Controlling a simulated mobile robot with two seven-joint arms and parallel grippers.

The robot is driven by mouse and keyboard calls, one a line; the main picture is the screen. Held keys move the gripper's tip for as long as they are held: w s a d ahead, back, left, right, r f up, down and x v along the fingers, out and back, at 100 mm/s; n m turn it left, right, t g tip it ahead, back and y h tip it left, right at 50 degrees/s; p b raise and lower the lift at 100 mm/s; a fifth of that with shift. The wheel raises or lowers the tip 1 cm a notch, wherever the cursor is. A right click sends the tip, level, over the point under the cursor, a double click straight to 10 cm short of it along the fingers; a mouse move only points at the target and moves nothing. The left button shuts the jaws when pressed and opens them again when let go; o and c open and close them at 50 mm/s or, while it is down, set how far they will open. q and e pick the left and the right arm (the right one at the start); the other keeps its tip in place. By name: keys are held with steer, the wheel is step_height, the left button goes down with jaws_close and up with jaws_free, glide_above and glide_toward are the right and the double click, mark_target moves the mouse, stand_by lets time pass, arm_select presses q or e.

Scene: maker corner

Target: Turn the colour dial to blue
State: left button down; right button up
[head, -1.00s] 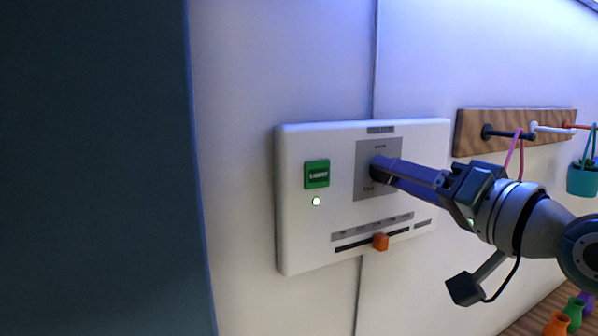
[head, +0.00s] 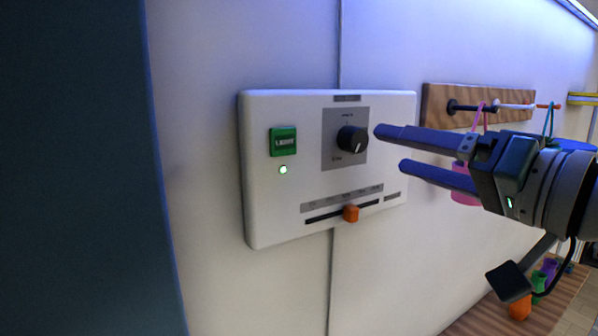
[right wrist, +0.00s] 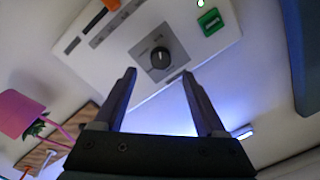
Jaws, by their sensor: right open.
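The colour dial is a black round knob (head: 352,139) on a grey plate (head: 331,158) of a white wall panel (head: 262,208). Its white pointer mark faces the lower right in the head view. The knob also shows in the right wrist view (right wrist: 160,58), just beyond the fingertips and between them. My right gripper (head: 390,149) is open and empty, to the right of the knob and apart from it. Its two fingers also show in the right wrist view (right wrist: 158,75). The labels around the dial are too small to read. My left gripper is not in view.
The panel has a green light button (head: 283,141), a lit indicator (head: 283,169) below it and an orange slider (head: 351,213). A wooden peg rail (head: 436,105) with hanging pots is to the right. A wooden surface (head: 480,318) with small colourful pots lies lower right.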

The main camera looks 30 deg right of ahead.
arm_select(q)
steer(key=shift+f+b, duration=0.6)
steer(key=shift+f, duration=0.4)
arm_select(e)
steer(key=shift+s+d, duration=0.15)
steer(key=shift+s, duration=1.55)
steer(key=s+a+f+n+g+p, duration=0.1)
steer(key=s+a+f+n+g, duration=0.25)
steer(key=f, duration=0.45)
steer(key=s+a+f+n+g, duration=0.25)
steer(key=a+f+g, duration=0.2)
steer(key=f, duration=0.35)
arm_select(q)
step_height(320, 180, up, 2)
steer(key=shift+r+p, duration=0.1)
steer(key=shift+p, duration=0.45)
arm_select(e)
steer(key=s+a+f+n+g+h, duration=0.2)
steer(key=s+f+g, duration=0.3)
steer(key=s, duration=0.5)
steer(key=shift+s+a+n+g, duration=0.3)
steer(key=shift+a+n+g, duration=0.2)
steer(key=shift+a+g, duration=0.2)
